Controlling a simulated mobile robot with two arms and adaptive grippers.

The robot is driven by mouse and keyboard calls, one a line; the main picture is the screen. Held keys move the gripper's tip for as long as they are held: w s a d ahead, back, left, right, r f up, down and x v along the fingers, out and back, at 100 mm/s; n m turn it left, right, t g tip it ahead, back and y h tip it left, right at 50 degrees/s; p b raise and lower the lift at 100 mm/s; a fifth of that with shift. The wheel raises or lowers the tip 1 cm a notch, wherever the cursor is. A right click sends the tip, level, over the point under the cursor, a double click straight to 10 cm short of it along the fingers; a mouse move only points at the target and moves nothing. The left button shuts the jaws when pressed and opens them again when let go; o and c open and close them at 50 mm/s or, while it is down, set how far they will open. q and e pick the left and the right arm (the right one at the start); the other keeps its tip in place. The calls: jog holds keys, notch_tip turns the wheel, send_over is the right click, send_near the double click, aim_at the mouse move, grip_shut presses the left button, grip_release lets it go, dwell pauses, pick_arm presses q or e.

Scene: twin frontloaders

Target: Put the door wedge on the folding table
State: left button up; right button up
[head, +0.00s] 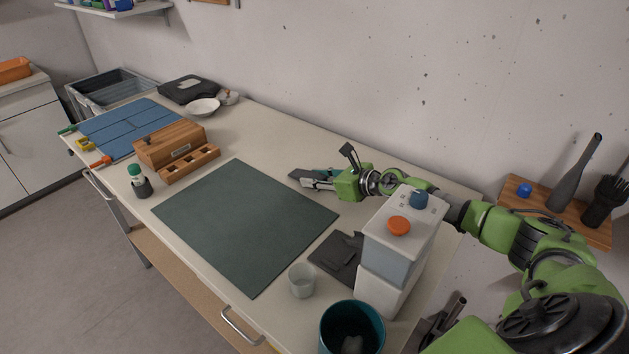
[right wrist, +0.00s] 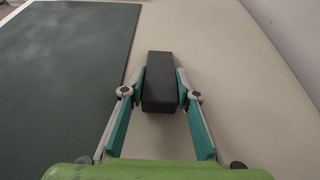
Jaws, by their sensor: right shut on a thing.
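The door wedge appears to be the dark grey block (right wrist: 159,85) between my right gripper's fingers in the right wrist view. My right gripper (head: 308,180) is shut on it over the far side of the pale tabletop (head: 285,135), right of the green mat. In the right wrist view the two fingers (right wrist: 160,90) press its sides. In the head view the wedge is a small dark shape mostly hidden by the fingers. I cannot tell whether it touches the tabletop. No separate folding table is recognisable. My left gripper is out of view.
A dark green mat (head: 245,225) covers the middle of the tabletop. A white dispenser (head: 400,245), a clear cup (head: 301,281) and a teal bin (head: 352,325) stand near my right arm. A wooden organiser (head: 172,145) stands at left. The tabletop behind the mat is clear.

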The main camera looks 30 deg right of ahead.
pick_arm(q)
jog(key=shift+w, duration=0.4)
pick_arm(e)
jog(key=shift+f, duration=0.15)
jog(key=o, duration=1.2)
jog(key=shift+c, duration=0.2)
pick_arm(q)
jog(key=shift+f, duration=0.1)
